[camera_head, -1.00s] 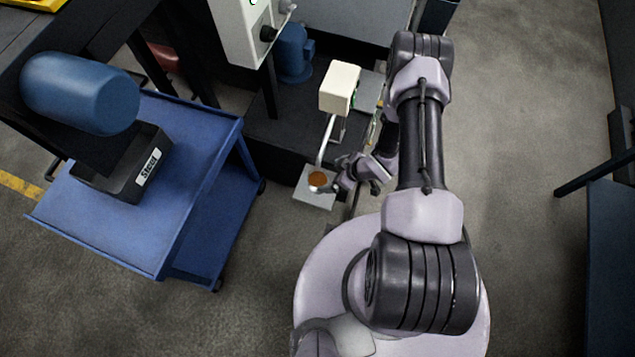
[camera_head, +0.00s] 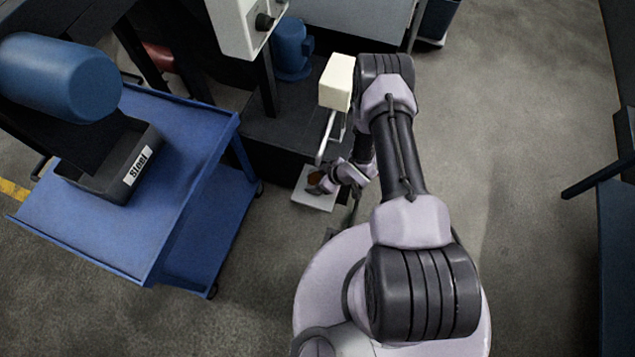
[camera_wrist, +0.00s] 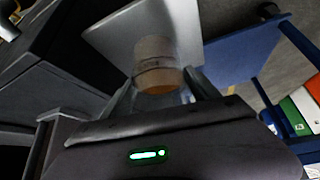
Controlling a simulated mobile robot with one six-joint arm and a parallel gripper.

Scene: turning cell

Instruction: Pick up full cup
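The cup (camera_head: 313,178) stands on a pale square plate (camera_head: 308,204) in the head view, with its brown contents partly covered by my gripper (camera_head: 322,184). In the wrist view the cup (camera_wrist: 156,52) is clear-walled with a tan-brown fill and lies ahead between my two fingers (camera_wrist: 160,90). The fingers are spread on either side of the cup's near end, and gaps show between them and the cup.
A white box-shaped dispenser (camera_head: 337,82) with a thin spout stands just behind the plate, close to my arm. A blue cart (camera_head: 110,235) carrying a dark bin labelled Steel (camera_head: 95,185) is at left. Open floor lies to the right.

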